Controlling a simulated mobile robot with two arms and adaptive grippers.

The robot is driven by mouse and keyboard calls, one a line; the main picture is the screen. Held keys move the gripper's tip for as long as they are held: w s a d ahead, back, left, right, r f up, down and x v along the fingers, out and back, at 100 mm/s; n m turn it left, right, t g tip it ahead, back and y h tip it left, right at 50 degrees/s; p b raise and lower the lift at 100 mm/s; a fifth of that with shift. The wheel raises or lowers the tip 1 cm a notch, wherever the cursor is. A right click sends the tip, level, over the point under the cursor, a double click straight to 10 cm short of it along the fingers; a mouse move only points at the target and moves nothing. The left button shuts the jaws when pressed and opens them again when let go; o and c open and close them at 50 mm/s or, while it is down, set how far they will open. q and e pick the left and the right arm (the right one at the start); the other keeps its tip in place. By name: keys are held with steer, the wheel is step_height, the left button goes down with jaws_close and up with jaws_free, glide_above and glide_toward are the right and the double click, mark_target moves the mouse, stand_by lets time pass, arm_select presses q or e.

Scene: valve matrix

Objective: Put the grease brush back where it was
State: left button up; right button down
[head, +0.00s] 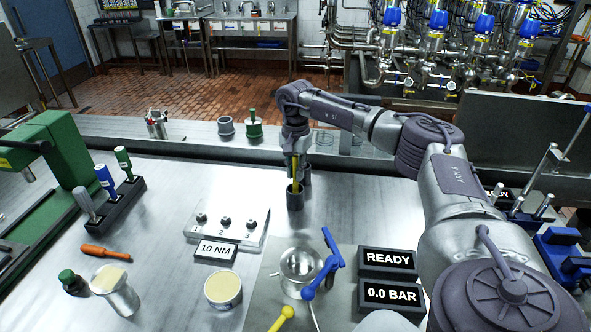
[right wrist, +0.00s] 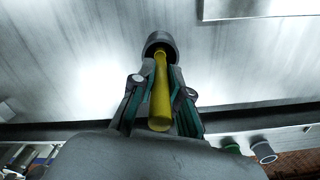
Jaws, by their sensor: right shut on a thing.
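The grease brush shows as a yellow handle (head: 295,186) in the head view and as a yellow rod (right wrist: 159,95) in the right wrist view. My right gripper (head: 297,165) is shut on this handle, with a finger on each side. A dark grey cup (head: 295,201) stands on the bench directly below the gripper. In the right wrist view the handle runs to the mouth of this cup (right wrist: 160,41), and its far end appears to be inside. The bristles are hidden. My left gripper is not in view.
A block with numbered bolts (head: 227,223) and a 10 NM sign (head: 216,250) lie left of the cup. A clamp with blue handles (head: 331,262) stands in front, beside READY (head: 388,262) and 0.0 BAR signs.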

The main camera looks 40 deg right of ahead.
steer(key=shift+f, duration=0.1)
steer(key=c, duration=1.6)
jaws_free()
steer(key=o, duration=0.4)
steer(key=shift+o, duration=0.2)
steer(key=shift+r, duration=0.6)
step_height(320, 180, up, 10)
steer(key=shift+w+f+b, duration=0.1)
steer(key=shift+f+b, duration=0.05)
steer(key=shift+b, duration=1.05)
steer(key=shift+r, duration=0.7)
